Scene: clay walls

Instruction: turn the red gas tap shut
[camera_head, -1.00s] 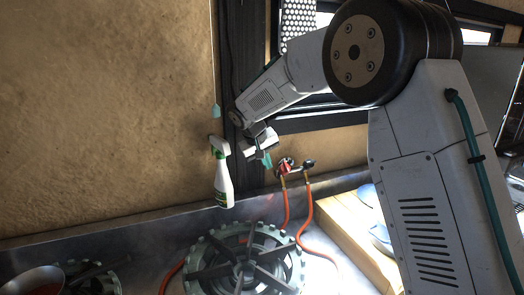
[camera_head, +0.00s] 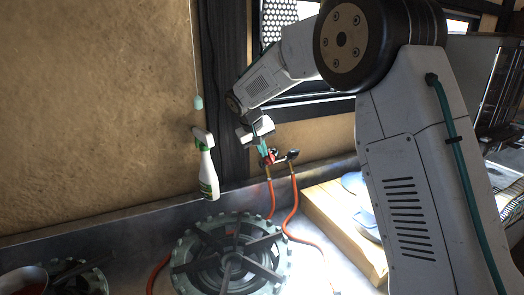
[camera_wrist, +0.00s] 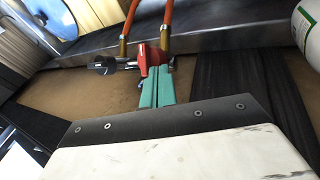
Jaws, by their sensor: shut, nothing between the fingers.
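The red gas tap (camera_head: 271,158) sits on a small metal pipe fitting against the wall, with orange hoses below it. My gripper (camera_head: 264,151) is at the tap, its teal fingers shut with nothing between them. In the wrist view the fingertips (camera_wrist: 157,72) are side by side right at the red tap (camera_wrist: 149,58). They overlap its edge there, and I cannot tell whether they touch it. A second, dark tap (camera_wrist: 102,65) is beside the red one on the same fitting; it also shows in the head view (camera_head: 292,155).
A white spray bottle (camera_head: 207,172) hangs left of the tap. A gas burner (camera_head: 232,258) stands below, near the orange hoses (camera_head: 291,215). A wooden board (camera_head: 345,232) with blue-rimmed dishes lies to the right. A dark post (camera_head: 225,100) rises behind my gripper.

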